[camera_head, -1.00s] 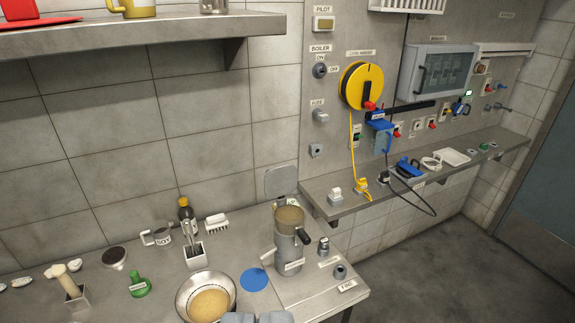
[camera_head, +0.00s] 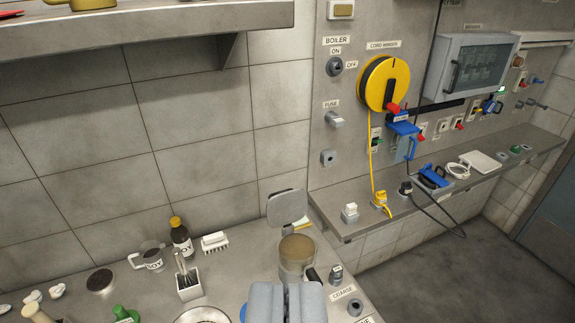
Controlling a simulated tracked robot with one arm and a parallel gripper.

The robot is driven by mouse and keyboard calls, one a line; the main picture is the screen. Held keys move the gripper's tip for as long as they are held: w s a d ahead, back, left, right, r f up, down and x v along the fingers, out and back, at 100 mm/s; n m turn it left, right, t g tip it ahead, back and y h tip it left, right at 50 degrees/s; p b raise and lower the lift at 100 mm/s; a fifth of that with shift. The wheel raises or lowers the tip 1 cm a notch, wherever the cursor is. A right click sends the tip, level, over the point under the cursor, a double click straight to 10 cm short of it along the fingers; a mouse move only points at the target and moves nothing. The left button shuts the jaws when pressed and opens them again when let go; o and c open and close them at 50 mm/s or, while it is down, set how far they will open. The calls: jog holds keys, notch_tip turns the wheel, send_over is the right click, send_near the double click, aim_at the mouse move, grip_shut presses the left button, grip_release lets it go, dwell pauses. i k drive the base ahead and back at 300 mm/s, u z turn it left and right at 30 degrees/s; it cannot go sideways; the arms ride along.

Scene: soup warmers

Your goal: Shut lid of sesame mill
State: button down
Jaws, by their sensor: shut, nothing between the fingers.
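The sesame mill (camera_head: 297,266) is a grey cylinder with a brownish open top, standing near the right end of the steel counter. Its lid (camera_head: 287,206) appears to be the grey rounded square plate standing upright behind the mill, against the wall side. My gripper (camera_head: 287,288) is at the bottom middle of the view. Its fingers are together with nothing between them. It is in front of the mill and hides the mill's lower part. A dark handle (camera_head: 311,276) shows at the mill's right side.
A soy bottle (camera_head: 181,238), a soy mug (camera_head: 150,258), a whisk holder (camera_head: 189,285) and a white brush (camera_head: 214,241) stand to the left. A bowl (camera_head: 203,315) is partly cut off. Knobs (camera_head: 336,274) are right of the mill. A wall shelf (camera_head: 200,25) hangs above left.

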aim_at(285, 207)
jog(key=u, duration=0.05)
jog(key=i, duration=0.9)
jog(key=u, duration=0.05)
